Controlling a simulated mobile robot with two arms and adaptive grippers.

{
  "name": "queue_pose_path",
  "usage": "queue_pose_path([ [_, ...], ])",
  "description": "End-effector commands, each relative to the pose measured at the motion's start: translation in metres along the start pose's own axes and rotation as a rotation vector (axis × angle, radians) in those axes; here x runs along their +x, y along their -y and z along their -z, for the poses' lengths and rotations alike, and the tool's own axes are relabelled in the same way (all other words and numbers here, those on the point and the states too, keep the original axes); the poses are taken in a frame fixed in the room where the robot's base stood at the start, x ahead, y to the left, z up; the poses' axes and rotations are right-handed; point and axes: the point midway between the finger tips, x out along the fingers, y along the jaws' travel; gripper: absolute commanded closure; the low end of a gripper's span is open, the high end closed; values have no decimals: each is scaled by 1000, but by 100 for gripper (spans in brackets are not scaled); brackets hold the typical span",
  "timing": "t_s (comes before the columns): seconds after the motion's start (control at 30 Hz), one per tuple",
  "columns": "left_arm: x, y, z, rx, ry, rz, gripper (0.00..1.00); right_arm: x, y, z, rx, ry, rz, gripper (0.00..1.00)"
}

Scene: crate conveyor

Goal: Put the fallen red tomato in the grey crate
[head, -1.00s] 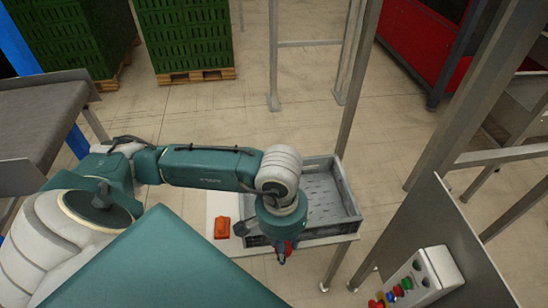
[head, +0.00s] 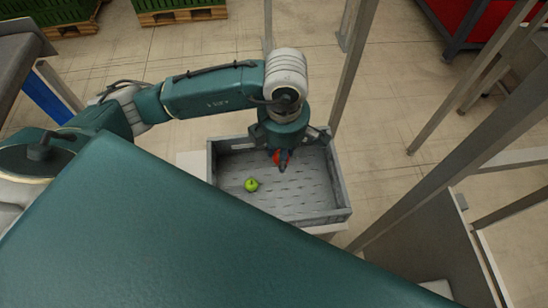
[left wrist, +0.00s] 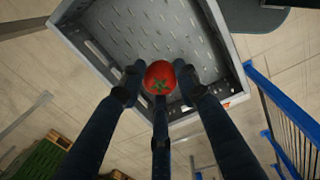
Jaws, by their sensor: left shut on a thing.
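The red tomato (head: 277,156) is held between the fingers of my left gripper (head: 283,160), over the inside of the grey crate (head: 341,198). In the left wrist view the tomato (left wrist: 159,74) sits at the tips of my left gripper's dark fingers (left wrist: 160,88), its green calyx facing the camera. The crate (left wrist: 214,45) shows beyond it, with a slotted floor. The tomato appears above the floor; the exact height is hard to tell. My right gripper is not in view.
A small green round vegetable (head: 251,184) lies in the crate's left part. The crate rests on a pale stand (head: 190,162). A metal post (head: 353,65) rises close behind the crate's right corner. Floor to the right is partly free.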

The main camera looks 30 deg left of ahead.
Motion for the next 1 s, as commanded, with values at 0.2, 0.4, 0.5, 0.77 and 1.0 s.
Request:
queue_pose_path([
  [0.2,4,-10,-18,-608,-33,0,90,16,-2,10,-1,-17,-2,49],
  [0.4,4,-18,-34,-1173,-66,-1,90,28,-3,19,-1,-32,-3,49],
  [0.5,3,-20,-40,-1434,-81,0,90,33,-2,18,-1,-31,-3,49],
  [0.77,0,-24,-51,-1881,-107,-2,90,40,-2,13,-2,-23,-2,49],
  [1.0,23,-20,-53,-1971,-120,0,90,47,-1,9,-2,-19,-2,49],
])
